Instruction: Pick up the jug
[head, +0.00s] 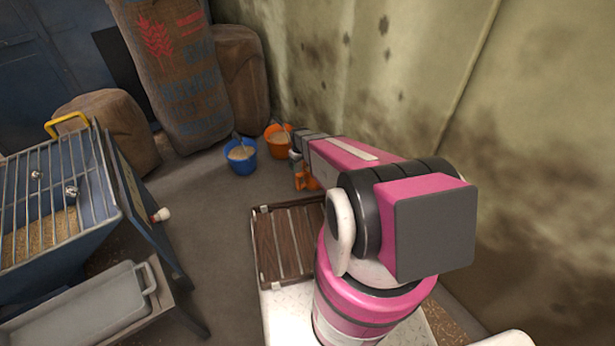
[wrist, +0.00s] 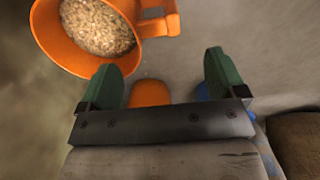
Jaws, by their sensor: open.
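The orange jug (wrist: 62,46) shows in the wrist view at the upper left, filled with pale grain, its handle (wrist: 158,18) pointing right. My gripper (wrist: 162,75) is open, its two green fingers apart with nothing between them. The jug lies beyond the fingertips, its handle ahead of the gap and apart from the fingers. In the head view a small orange part (head: 307,183), likely the jug, shows beside my gripper (head: 296,165); my arm hides most of it.
A blue bucket (head: 240,165) and an orange bucket (head: 272,148) of grain stand on the floor beyond my gripper. Sacks (head: 185,85) stand behind them. A stained wall (head: 400,90) runs along the right. A barred metal bin (head: 90,205) stands left, with clear floor between.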

